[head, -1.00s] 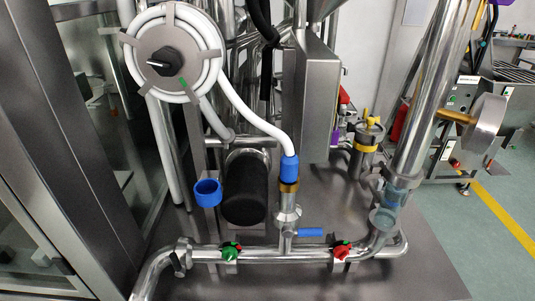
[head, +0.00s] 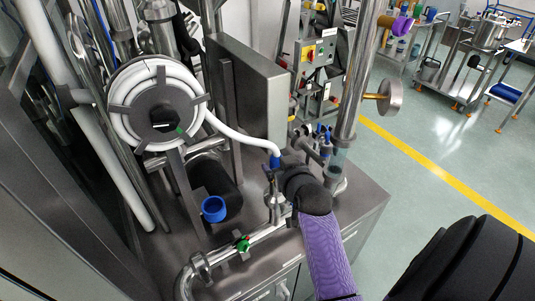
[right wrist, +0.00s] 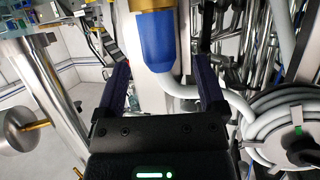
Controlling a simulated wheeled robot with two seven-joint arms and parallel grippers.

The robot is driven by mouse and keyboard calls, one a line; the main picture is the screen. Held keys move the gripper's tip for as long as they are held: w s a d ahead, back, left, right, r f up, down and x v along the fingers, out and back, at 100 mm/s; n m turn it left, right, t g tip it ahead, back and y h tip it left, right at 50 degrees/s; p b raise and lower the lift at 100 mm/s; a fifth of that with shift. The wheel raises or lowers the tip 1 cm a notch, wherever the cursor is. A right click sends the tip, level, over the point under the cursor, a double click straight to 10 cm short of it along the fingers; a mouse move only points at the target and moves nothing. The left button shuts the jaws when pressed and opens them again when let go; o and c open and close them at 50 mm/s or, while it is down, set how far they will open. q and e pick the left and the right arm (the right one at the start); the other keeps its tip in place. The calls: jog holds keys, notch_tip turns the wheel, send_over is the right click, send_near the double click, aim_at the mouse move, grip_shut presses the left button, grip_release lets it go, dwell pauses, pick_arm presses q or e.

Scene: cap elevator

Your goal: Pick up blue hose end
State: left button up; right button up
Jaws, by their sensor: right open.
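The blue hose end (head: 275,161) sits at the end of the white hose (head: 240,138), which comes from the coiled reel. My right gripper (head: 284,168) is beside it in the head view, and my dark wrist hides part of the pipe fitting below. In the right wrist view the blue hose end (right wrist: 156,42) stands large between the two fingers of my right gripper (right wrist: 163,78), with a brass collar (right wrist: 151,4) at its top. The fingers are apart, with gaps to the hose end on both sides. My left gripper is not in view.
A grey metal box (head: 248,85) stands behind.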

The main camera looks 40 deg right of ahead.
aim_at(275, 158)
jog(key=x, duration=0.5)
jog(key=shift+w+d+b, duration=0.2)
jog(key=shift+b, duration=0.15)
jog(key=shift+s, duration=0.15)
jog(key=shift+c, duration=0.9)
grip_shut()
